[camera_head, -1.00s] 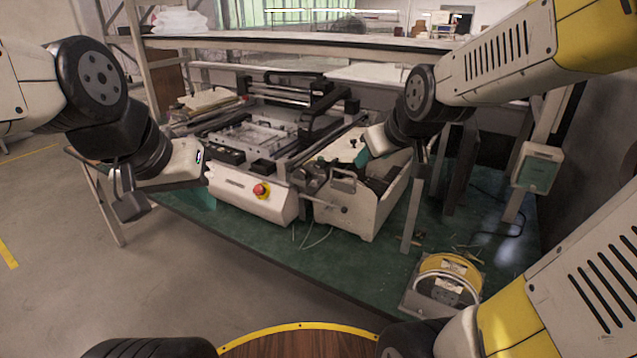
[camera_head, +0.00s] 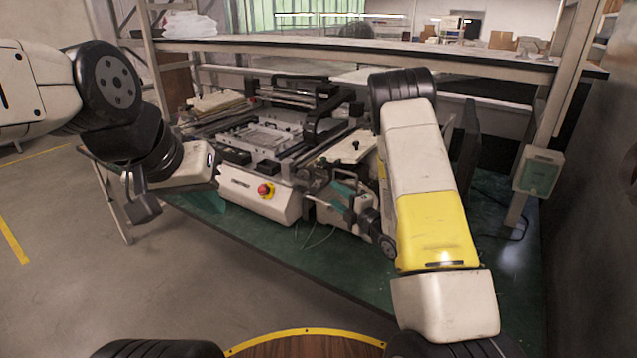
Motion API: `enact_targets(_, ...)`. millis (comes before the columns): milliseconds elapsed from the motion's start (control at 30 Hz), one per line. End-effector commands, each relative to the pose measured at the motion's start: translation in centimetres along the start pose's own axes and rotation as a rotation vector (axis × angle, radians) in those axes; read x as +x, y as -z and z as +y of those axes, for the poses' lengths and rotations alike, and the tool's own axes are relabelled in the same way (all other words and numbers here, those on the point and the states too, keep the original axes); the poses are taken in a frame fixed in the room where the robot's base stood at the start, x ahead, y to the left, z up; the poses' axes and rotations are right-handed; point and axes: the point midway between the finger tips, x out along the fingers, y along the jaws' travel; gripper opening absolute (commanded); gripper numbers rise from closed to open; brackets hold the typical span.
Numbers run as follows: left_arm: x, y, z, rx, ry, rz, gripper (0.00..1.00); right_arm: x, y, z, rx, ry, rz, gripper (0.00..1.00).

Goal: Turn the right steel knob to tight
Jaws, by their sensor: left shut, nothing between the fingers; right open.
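The machine (camera_head: 262,200) sits on a green-topped bench, with a light panel at its front. The right steel knob cannot be told apart for certain among the small metal parts at the machine's front right. My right arm reaches up and over the bench, and my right gripper (camera_head: 340,204) is low at the machine's front right corner, open; its fingertips are hard to make out and contact cannot be told. My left gripper (camera_head: 146,208) hangs at the bench's left front edge, shut and empty, apart from the machine.
A red emergency button (camera_head: 265,190) on a yellow base is on the machine's front panel. A shelf (camera_head: 330,50) runs above the machine. A grey-green box (camera_head: 538,170) is fixed to the right post. The floor at left is clear.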

Motion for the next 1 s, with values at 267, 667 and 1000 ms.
enact_targets(267, 0.0, 0.0, 0.0, 0.0, 0.0, 0.0, 0.0, 2.1, 0.7, -0.5, -0.024, -0.022, 0.025, 0.44)
enact_targets(667, 0.0, 0.0, 0.0, 0.0, 0.0, 0.0, 0.0, 7.3, 0.7, -0.3, -0.022, -0.02, 0.021, 0.44)
enact_targets(1000, 0.0, 0.0, 0.0, 0.0, 0.0, 0.0, 0.0, 7.6, 0.7, -0.3, -0.021, -0.019, 0.02, 0.38)
